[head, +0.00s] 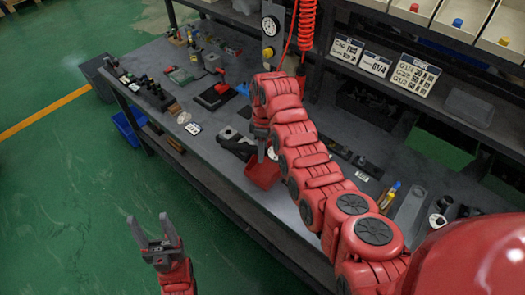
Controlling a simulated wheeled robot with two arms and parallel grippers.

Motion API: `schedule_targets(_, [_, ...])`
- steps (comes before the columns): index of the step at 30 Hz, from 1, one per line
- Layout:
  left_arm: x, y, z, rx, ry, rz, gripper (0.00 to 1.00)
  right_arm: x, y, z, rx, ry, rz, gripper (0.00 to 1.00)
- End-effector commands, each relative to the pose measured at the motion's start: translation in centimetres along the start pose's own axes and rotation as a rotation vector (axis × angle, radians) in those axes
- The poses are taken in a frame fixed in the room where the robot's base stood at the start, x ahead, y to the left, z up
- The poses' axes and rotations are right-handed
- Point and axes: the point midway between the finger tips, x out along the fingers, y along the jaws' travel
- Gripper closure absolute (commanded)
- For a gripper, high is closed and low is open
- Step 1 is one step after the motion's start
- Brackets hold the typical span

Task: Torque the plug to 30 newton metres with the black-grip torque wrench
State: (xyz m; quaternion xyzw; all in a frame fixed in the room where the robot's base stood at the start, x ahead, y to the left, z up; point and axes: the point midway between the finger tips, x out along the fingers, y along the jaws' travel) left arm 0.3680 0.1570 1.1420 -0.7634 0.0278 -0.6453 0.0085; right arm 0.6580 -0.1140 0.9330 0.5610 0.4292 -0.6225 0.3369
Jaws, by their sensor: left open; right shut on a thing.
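My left gripper (154,234) is open and empty, low at the left, above the green floor and away from the bench. My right arm reaches across the bench. My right gripper (261,148) points down near its middle, beside a dark block-like fixture (236,144) and above a red tray (262,176). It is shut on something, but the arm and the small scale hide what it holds. I cannot make out the plug or the black-grip torque wrench for certain.
A gauge panel (271,30) and coiled red hose (306,25) hang behind. Bins (457,18) line the shelf.

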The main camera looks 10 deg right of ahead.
Motion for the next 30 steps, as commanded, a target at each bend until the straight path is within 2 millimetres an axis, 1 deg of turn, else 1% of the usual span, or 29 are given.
schedule_targets(5, [1.4, -0.1, -0.2, 0.0, 0.0, 0.0, 0.42, -1.6, -0.2, 0.0, 0.0, 0.001, 0.002, 1.0])
schedule_targets(15, [5.6, -0.3, -0.9, 0.0, 0.0, 0.0, 0.42, -5.8, -0.8, 0.0, 0.0, 0.001, 0.002, 1.0])
schedule_targets(18, [6.3, -0.3, -1.1, 0.0, 0.0, 0.0, 0.42, -6.6, -1.0, 0.0, 0.0, 0.001, 0.002, 1.0])
schedule_targets(30, [5.9, -0.3, -1.0, 0.0, 0.0, 0.0, 0.42, -6.6, -0.8, -0.1, 0.014, 0.004, 0.003, 1.0])
